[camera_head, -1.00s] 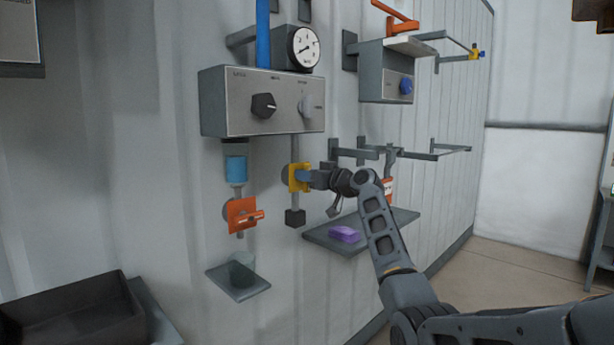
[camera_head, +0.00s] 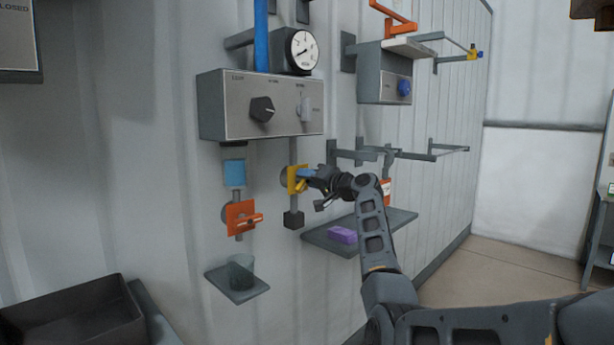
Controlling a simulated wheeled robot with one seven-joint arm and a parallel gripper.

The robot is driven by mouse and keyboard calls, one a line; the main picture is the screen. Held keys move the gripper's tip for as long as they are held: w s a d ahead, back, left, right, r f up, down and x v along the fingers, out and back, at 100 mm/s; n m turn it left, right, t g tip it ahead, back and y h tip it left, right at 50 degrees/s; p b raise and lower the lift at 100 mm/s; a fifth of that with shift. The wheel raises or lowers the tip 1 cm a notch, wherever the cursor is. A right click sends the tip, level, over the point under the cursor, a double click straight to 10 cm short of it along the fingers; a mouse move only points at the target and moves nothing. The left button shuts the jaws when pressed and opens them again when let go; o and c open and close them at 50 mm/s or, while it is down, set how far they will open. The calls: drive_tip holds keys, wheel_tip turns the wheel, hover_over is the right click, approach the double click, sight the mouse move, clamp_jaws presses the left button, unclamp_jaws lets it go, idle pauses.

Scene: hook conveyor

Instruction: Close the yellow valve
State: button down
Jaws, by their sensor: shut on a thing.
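The yellow valve (camera_head: 292,181) is mounted on a thin vertical pipe below the grey control box, in the middle of the view. My gripper (camera_head: 307,177) reaches it from the right and is shut on the valve's handle. The fingertips partly cover the handle, so its exact angle is hard to tell. A small blue part shows at the fingertips.
An orange valve (camera_head: 241,217) hangs to the left, above a glass on a small shelf (camera_head: 238,286). The control box (camera_head: 262,106) with knobs and a gauge (camera_head: 302,50) sits above. A shelf (camera_head: 330,236) with a purple block (camera_head: 342,235) is below my arm.

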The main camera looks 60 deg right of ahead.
drive_tip(key=m+p, duration=0.2)
drive_tip(key=m, duration=0.2)
drive_tip(key=shift+d+f+m, duration=0.1)
drive_tip(key=shift+d+m, duration=0.05)
drive_tip(key=shift+m, duration=0.15)
drive_tip(key=shift+s+f+m+p, duration=0.15)
drive_tip(key=shift+m+p, duration=0.25)
drive_tip(key=shift+m, duration=0.5)
drive_tip(key=shift+w+f+m+p, duration=0.1)
drive_tip(key=shift+m+p, duration=0.3)
drive_tip(key=shift+m, duration=0.5)
drive_tip(key=shift+d+f, duration=0.1)
drive_tip(key=c, duration=1)
unclamp_jaws()
drive_tip(key=shift+o, duration=0.2)
drive_tip(key=b+v, duration=0.1)
drive_tip(key=v, duration=0.7)
drive_tip(key=shift+f, duration=0.1)
